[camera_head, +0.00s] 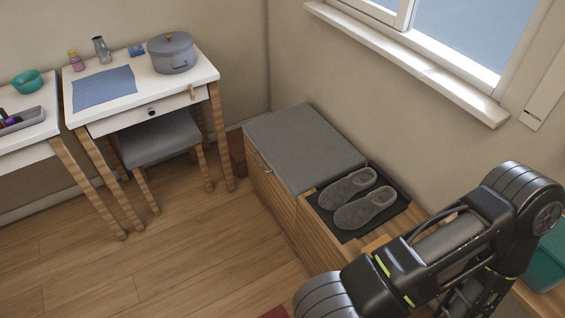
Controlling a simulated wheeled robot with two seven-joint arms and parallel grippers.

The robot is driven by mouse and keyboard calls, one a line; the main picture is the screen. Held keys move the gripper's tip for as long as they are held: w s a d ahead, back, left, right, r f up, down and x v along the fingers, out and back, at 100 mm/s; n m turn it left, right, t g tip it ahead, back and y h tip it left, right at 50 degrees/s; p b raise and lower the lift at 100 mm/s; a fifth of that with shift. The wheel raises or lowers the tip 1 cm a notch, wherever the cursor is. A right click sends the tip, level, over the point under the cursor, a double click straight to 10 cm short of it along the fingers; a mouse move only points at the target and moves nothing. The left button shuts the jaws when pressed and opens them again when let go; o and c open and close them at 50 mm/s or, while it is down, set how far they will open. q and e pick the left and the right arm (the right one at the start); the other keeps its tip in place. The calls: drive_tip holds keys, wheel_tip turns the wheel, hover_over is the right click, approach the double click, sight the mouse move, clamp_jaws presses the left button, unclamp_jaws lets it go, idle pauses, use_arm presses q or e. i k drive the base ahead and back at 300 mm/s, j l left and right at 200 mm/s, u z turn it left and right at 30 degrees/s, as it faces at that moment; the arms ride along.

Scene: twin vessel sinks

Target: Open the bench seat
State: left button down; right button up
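The bench (272,198) is a low wooden box along the wall under the window. Its grey padded seat (305,147) lies flat and closed on the left part of the bench. A small handle (262,161) shows on the bench's front side, near the seat's edge. My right arm comes in at the lower right, over the near end of the bench, and hides part of it. Its gripper is not visible in the frame. My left gripper is not in view either.
Grey slippers (364,207) lie on a dark tray (323,221) beside the seat. A white table (141,86) with a pot (171,53) and a grey stool (160,138) stand at the left. A teal bin (546,262) is at the right edge. The wooden floor (190,255) before the bench is clear.

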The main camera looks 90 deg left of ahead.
sight(305, 151)
drive_tip(key=u, duration=3.05)
drive_tip(key=i+j, duration=0.25)
drive_tip(key=i, duration=0.2)
drive_tip(key=i+j, duration=0.25)
drive_tip(key=i, duration=0.2)
drive_tip(key=i+j, duration=0.3)
drive_tip(key=i, duration=0.15)
drive_tip(key=z, duration=1.6)
